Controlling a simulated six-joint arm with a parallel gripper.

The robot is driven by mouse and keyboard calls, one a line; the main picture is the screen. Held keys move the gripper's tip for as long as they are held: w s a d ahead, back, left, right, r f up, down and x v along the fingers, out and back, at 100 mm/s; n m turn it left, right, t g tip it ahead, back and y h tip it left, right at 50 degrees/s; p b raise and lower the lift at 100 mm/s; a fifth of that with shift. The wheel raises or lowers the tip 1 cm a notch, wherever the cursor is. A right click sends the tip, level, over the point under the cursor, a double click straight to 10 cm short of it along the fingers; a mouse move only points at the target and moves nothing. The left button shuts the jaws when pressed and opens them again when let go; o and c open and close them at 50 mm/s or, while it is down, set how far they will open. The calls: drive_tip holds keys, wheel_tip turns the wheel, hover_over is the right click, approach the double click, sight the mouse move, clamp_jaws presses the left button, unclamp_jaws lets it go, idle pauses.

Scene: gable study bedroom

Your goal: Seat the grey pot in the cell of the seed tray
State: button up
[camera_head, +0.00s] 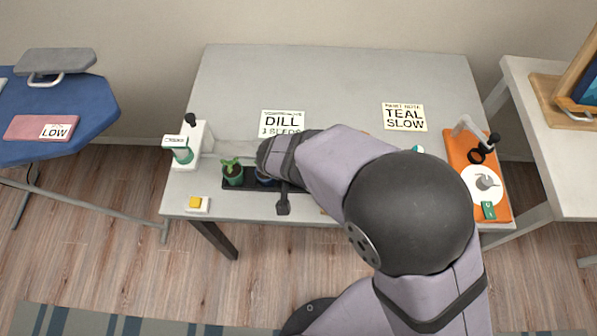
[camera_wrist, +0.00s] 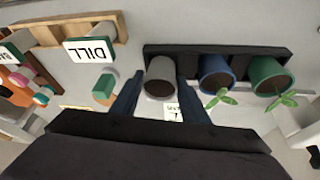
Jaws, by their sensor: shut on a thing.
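The grey pot (camera_wrist: 160,68), holding dark soil, is between the two dark fingers of my gripper (camera_wrist: 157,82) in the wrist view. My gripper is shut on it. The pot overlaps the end of the black seed tray (camera_wrist: 219,50); I cannot tell whether it is down in the cell or above it. A blue pot (camera_wrist: 215,70) and a green pot (camera_wrist: 268,72), each with a seedling, stand in the tray's other cells. In the head view the tray (camera_head: 250,188) shows only in part, and my arm hides the grey pot.
A DILL card (camera_head: 282,123) and a TEAL SLOW card (camera_head: 404,117) lie on the grey table (camera_head: 330,75). A white stand (camera_head: 192,150) and a yellow-topped block (camera_head: 197,204) are left of the tray. An orange tray (camera_head: 461,147) lies at the right.

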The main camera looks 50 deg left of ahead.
drive_tip(key=shift+f, duration=0.65)
drive_tip(key=shift+f, duration=0.2)
drive_tip(key=o, duration=1.2)
drive_tip(key=shift+r, duration=0.1)
drive_tip(key=shift+s+r, duration=0.1)
drive_tip(key=shift+r, duration=0.3)
drive_tip(key=v, duration=1.1)
drive_tip(key=shift+s+d+r+b, duration=0.1)
drive_tip(key=shift+s+b, duration=0.05)
drive_tip(key=shift+b, duration=0.25)
